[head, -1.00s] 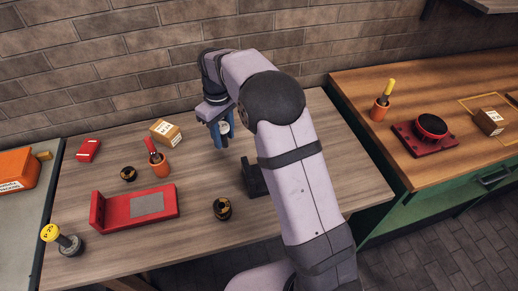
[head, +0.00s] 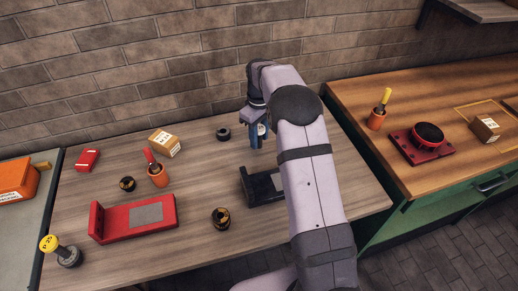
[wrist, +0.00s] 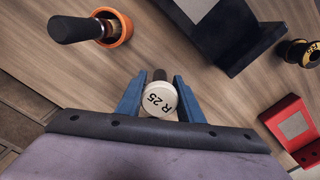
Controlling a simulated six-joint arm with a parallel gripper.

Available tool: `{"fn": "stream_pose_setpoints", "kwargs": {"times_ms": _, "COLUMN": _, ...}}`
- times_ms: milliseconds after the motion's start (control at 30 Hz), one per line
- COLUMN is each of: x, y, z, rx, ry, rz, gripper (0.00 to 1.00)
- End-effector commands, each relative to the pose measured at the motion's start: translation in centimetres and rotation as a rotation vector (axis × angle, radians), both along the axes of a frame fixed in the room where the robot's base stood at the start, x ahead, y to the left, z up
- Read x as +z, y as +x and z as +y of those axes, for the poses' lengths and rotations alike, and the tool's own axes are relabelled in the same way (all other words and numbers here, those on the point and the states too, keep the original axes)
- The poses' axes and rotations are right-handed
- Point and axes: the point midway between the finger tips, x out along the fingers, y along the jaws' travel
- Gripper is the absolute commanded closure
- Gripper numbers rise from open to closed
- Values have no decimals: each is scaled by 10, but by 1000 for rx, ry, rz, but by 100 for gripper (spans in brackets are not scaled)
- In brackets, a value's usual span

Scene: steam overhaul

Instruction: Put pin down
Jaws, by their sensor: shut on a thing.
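My gripper (head: 258,138) is shut on a pin with a round white cap (head: 262,130), over the back of the wooden bench. In the wrist view, the cap of this pin (wrist: 159,99) reads "R 25" and sits between my blue fingertips (wrist: 153,100). A dark shank shows just past the cap; the pin's lower end is hidden, so I cannot tell whether it touches the bench. Another pin, with a yellow cap marked "P 25" (head: 49,243), stands in a grey base at the front left.
A black bracket (head: 262,187) stands in front of my gripper, and a black ring (head: 223,134) lies to its left. A red bracket (head: 135,218) and dark-yellow bushing (head: 221,218) are nearer. The wrist view shows an orange cup (wrist: 118,27) holding a black-handled tool.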

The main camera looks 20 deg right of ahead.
Motion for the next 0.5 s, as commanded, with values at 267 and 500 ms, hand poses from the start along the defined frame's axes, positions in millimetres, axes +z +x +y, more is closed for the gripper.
{"fn": "stream_pose_setpoints", "kwargs": {"times_ms": 267, "x": -22, "y": 1, "z": 0, "rx": 0, "ry": -1, "rz": -3, "gripper": 100}}
{"fn": "stream_pose_setpoints", "kwargs": {"times_ms": 500, "x": -29, "y": 0, "z": 0, "rx": 0, "ry": 0, "rz": -2, "gripper": 100}}
